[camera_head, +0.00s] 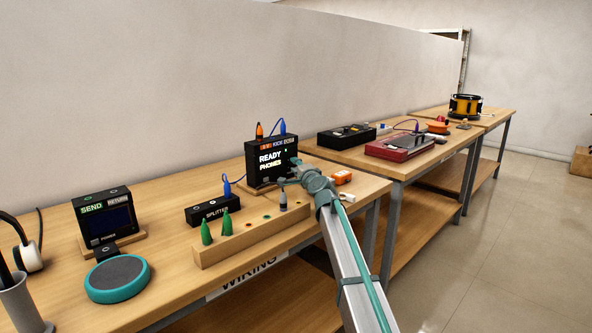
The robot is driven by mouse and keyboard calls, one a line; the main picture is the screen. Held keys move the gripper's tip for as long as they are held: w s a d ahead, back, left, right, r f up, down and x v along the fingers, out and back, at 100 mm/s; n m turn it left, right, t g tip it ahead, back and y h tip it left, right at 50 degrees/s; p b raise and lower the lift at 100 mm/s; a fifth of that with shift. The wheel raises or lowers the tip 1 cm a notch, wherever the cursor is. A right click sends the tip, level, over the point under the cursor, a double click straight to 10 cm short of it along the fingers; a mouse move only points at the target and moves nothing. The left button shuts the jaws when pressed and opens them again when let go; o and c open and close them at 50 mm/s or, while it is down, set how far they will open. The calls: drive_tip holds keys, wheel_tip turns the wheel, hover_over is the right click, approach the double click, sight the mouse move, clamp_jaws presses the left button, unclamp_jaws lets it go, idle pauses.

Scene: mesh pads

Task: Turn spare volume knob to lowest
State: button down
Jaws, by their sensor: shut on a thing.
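A black box (260,148) with a lit screen reading READY and PHONES stands upright on a small wooden base at the back of the near bench. My gripper (286,181) is at the lower right of its front face, with its fingers closed. The spare volume knob itself is hidden behind the fingers, and its setting cannot be read. A grey plug with a dark base (283,200) stands just below the fingers in a wooden rail (225,250); I cannot tell if they touch.
Two green cones (207,232) stand at the rail's left. A black splitter box (213,209) with a blue plug is behind it. A SEND box (104,215) and a teal round pad (117,279) are left. An orange item (342,177) lies right of my gripper.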

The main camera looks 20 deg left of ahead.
drive_tip(key=c, duration=0.9)
unclamp_jaws()
drive_tip(key=shift+c, duration=0.2)
drive_tip(key=shift+s, duration=0.1)
drive_tip(key=v, duration=1.2)
